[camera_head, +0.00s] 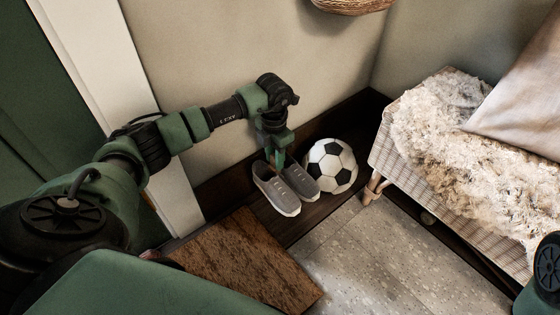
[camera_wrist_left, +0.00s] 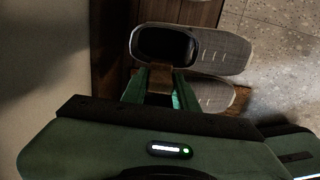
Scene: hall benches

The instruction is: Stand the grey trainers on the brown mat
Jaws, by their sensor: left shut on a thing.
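The pair of grey trainers (camera_head: 277,191) with pale soles is side by side by the wall, toes towards the front, over a dark wooden strip. My left gripper (camera_head: 279,160) reaches down from above at their heel end and is shut on the trainers. In the left wrist view the fingers (camera_wrist_left: 161,82) meet at the heel end of the trainers (camera_wrist_left: 215,50); the second shoe is partly covered. I cannot tell whether the soles touch the strip. The brown mat (camera_head: 252,262) lies in front and to the left, bare where visible, its near part hidden by my body.
A black and white football (camera_head: 330,166) sits right beside the trainers. A wicker bench (camera_head: 402,150) with a fluffy throw (camera_head: 440,125) and a cushion (camera_head: 522,105) stands at the right. A basket (camera_head: 352,4) shows above. The grey speckled floor (camera_head: 365,255) is clear.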

